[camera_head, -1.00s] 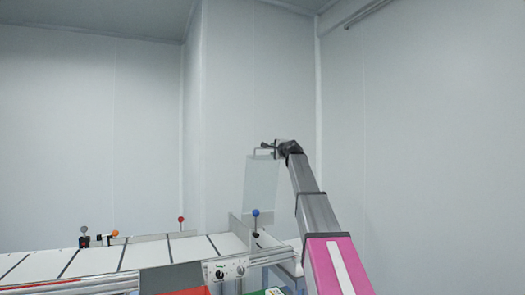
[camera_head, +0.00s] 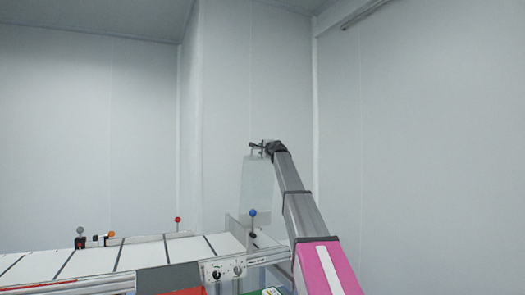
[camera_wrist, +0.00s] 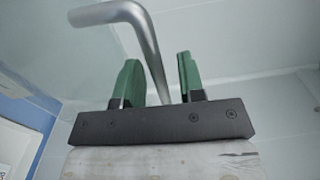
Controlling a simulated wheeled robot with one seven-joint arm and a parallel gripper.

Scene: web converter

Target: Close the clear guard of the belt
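The clear guard (camera_head: 257,188) stands raised, roughly upright, above the right end of the belt (camera_head: 145,256) in the head view. Its bent metal handle (camera_wrist: 147,42) shows large in the wrist view. My gripper (camera_head: 257,149) is at the guard's top edge, at the handle. In the wrist view, the two green fingers of my gripper (camera_wrist: 158,78) are apart, and the handle's bar runs down between them. Gaps show on both sides of the bar, so the fingers do not appear to clamp it.
A blue-knobbed lever (camera_head: 253,213) stands below the guard by the belt's end. A control panel with dials (camera_head: 226,270) sits at the front. A red knob (camera_head: 178,220) stands behind the belt. The space above the belt's left part is clear.

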